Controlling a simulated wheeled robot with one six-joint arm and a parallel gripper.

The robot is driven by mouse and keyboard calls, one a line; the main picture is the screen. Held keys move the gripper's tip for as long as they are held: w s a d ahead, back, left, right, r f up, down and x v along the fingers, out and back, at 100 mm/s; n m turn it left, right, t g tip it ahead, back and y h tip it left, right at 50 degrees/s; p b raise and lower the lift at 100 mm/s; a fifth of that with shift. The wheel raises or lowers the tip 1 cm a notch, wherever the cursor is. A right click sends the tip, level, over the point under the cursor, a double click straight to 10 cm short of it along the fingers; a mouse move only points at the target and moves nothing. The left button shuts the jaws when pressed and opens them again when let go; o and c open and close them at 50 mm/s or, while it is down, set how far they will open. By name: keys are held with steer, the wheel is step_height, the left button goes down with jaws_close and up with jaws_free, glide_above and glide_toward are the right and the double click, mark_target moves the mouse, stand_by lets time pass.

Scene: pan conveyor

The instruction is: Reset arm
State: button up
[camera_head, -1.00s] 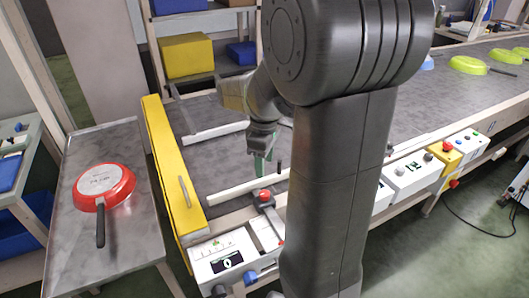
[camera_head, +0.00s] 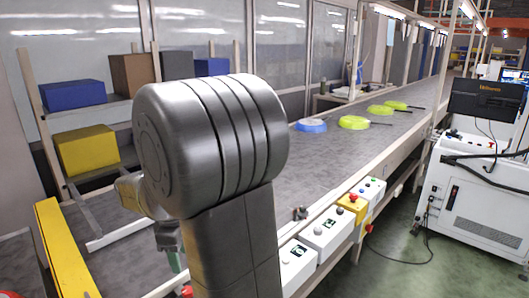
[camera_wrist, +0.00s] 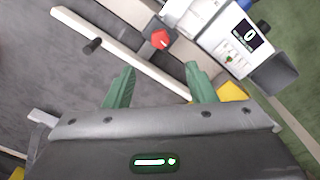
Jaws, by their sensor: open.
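My gripper (camera_wrist: 160,88) shows in the wrist view with its two green fingers spread apart and nothing between them. It hangs over the near end of the conveyor, by a white rail (camera_wrist: 130,55) and a red button (camera_wrist: 161,39). In the head view my arm hides most of the gripper; only a bit of green finger (camera_head: 174,262) shows at its lower left. The conveyor (camera_head: 330,150) runs away to the upper right. A blue pan (camera_head: 311,125) and two yellow-green pans (camera_head: 353,122) (camera_head: 388,109) lie on it, well away from my gripper.
A yellow barrier (camera_head: 62,250) stands at the conveyor's left end. Control boxes (camera_head: 325,235) line its front side. Shelves with a yellow box (camera_head: 88,149) and a blue box (camera_head: 72,93) stand behind. A white cabinet (camera_head: 470,200) is at the right, with open floor before it.

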step_height(320, 180, down, 12)
steer(key=shift+b, duration=0.3)
steer(key=shift+r, duration=0.1)
